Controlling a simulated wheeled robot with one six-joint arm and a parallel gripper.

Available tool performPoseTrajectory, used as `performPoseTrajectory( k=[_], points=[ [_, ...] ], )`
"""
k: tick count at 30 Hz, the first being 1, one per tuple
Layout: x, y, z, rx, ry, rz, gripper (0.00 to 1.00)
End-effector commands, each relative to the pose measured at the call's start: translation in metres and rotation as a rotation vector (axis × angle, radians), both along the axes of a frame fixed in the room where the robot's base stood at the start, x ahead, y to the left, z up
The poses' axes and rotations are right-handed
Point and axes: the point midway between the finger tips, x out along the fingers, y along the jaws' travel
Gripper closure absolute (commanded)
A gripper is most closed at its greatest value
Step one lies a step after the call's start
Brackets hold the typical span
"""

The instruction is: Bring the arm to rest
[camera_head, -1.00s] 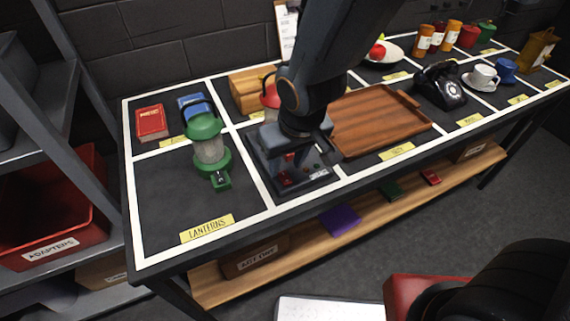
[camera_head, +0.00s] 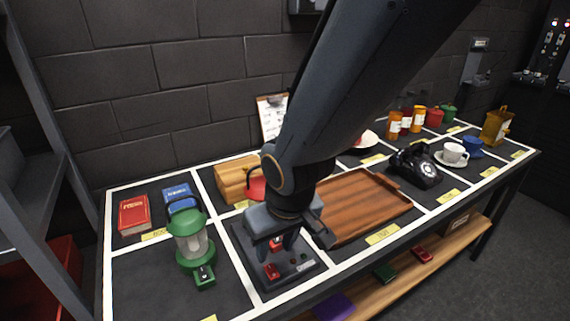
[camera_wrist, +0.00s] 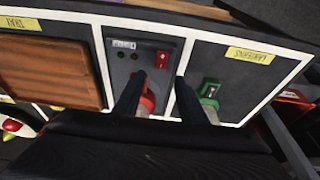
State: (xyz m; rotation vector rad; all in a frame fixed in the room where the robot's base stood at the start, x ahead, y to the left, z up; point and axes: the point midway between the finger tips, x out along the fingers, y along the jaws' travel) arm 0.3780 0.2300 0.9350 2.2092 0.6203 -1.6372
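My gripper (camera_head: 276,252) hangs fingers-down over a dark control panel (camera_head: 298,277) on the table. In the wrist view my gripper's two dark fingers (camera_wrist: 157,92) stand apart with a gap and nothing clamped between them. The panel (camera_wrist: 119,72) carries a red block (camera_wrist: 162,61) and small round lights. I cannot tell whether the fingertips touch it. A red lantern (camera_head: 257,188) stands behind the panel, partly hidden by my arm. A green lantern (camera_head: 191,242) stands to the left of my gripper.
A wooden tray (camera_head: 357,206) lies to the right of the panel. A black telephone (camera_head: 417,166), cups and jars stand farther right. Red (camera_head: 134,215) and blue (camera_head: 178,196) books and a wooden box (camera_head: 235,181) are at the back left. A dark wall stands behind the table.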

Motion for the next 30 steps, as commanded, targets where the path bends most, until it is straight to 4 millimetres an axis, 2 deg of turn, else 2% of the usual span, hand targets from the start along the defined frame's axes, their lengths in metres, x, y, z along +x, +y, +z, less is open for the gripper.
performPoseTrajectory(
  k=[2, 5, 12, 15, 18, 23, 30],
  points=[
    [0.003, -0.008, 0.0, -0.004, 0.006, -0.019, 0.62],
    [0.01, -0.033, -0.002, -0.017, 0.023, -0.077, 0.62],
    [0.016, -0.136, -0.006, -0.059, 0.119, -0.308, 0.62],
    [0.011, -0.173, -0.007, -0.067, 0.161, -0.395, 0.62],
    [0.003, -0.201, -0.008, -0.069, 0.196, -0.465, 0.62],
    [-0.006, -0.225, -0.008, -0.068, 0.23, -0.529, 0.62],
    [-0.009, -0.23, -0.008, -0.068, 0.239, -0.541, 0.62]
  ],
)
